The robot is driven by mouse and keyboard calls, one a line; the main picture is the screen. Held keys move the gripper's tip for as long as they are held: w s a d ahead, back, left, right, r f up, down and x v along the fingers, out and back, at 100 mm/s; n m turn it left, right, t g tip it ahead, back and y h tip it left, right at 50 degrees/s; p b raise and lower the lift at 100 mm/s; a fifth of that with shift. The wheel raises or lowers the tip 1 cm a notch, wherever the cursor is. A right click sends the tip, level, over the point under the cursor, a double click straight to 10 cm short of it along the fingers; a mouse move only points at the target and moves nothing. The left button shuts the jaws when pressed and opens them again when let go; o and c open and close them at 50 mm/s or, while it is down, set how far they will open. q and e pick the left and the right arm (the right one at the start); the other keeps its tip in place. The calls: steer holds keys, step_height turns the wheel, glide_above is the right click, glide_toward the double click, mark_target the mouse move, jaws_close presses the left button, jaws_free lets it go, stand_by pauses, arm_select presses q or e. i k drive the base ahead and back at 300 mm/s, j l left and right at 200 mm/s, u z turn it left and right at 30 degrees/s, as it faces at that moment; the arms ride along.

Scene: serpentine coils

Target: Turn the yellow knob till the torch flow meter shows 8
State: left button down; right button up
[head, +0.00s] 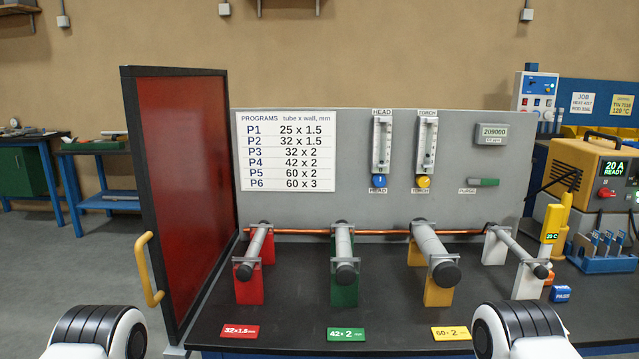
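The yellow knob (423,182) sits on the grey back panel, just under the torch flow meter (426,146). The meter is a clear upright tube with a scale, labelled TORCH above and below. Its float and scale marks are too small to read. A matching head flow meter (382,146) with a blue knob (379,182) is to its left. Nothing touches the yellow knob. Only white and black parts of my arms show at the bottom left and bottom right edges; neither gripper is in view.
Grey tubes stand on red, green (344,281), yellow (438,288) and white supports before the panel, along a copper pipe (300,231). A red screen (182,180) with a yellow handle (149,268) is at left. An orange machine (582,170) is at right.

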mark_target(423, 181)
steer(key=l+u, duration=0.65)
steer(key=u, duration=0.2)
steer(key=k+l+u, duration=0.1)
steer(key=l+u, duration=0.2)
steer(key=u, duration=0.15)
steer(key=k+l+u, duration=0.1)
steer(key=l+u, duration=0.3)
steer(key=k+l+u, duration=0.15)
steer(key=u, duration=0.3)
